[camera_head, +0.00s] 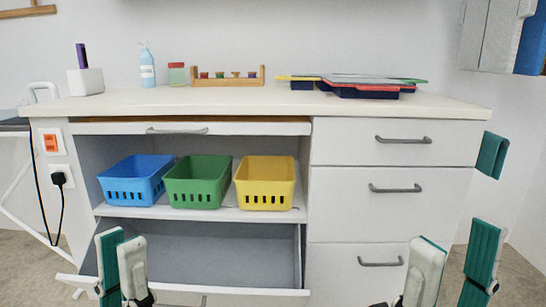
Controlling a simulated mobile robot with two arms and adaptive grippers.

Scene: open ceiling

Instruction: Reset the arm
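My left gripper (121,262) is at the lower left of the head view, in front of the cabinet's left side. Its two fingers have teal and white pads, stand close together and hold nothing that I can see; a narrow gap or overlap between them is hard to judge. My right gripper (455,268) is at the lower right, in front of the drawers. Its two fingers stand wide apart with nothing between them. Both grippers point up and are clear of the cabinet as far as I can see.
A white cabinet (400,228) fills the middle, with closed drawers at right. Its shelf holds blue (135,190), green (193,193) and yellow (266,200) baskets. A lower compartment (238,290) is open. Trays (366,94), a bottle (147,70) and a wooden rack (228,83) are on top.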

